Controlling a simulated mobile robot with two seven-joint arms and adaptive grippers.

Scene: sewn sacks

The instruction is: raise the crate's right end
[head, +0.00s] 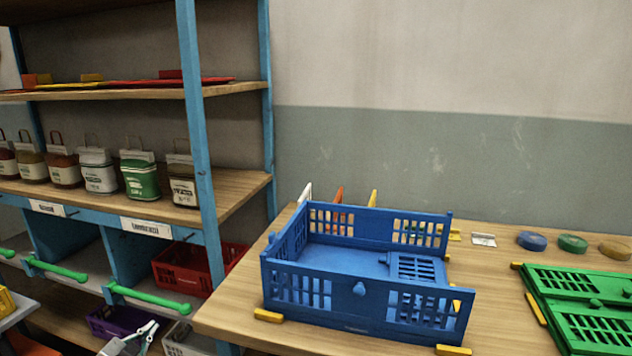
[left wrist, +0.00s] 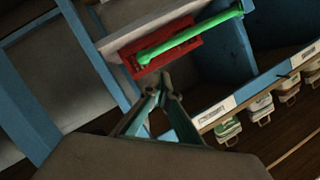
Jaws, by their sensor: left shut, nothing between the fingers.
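The blue crate (head: 360,322) stands on the wooden table. Its front, back and left walls are upright. Its right end panel (head: 416,268), with a slotted grid, lies folded down inside at the right, so that side is open. My left gripper (head: 148,329) is low at the bottom left of the head view, far from the crate, in front of the shelf unit. In the left wrist view its fingers (left wrist: 165,84) are closed together and empty, near a green rail and a red bin. My right gripper is not in view.
Yellow blocks (head: 268,315) sit at the crate's corners. A folded green crate (head: 590,290) lies to the right, with coloured discs (head: 531,240) behind it. Bare table lies between the crates.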

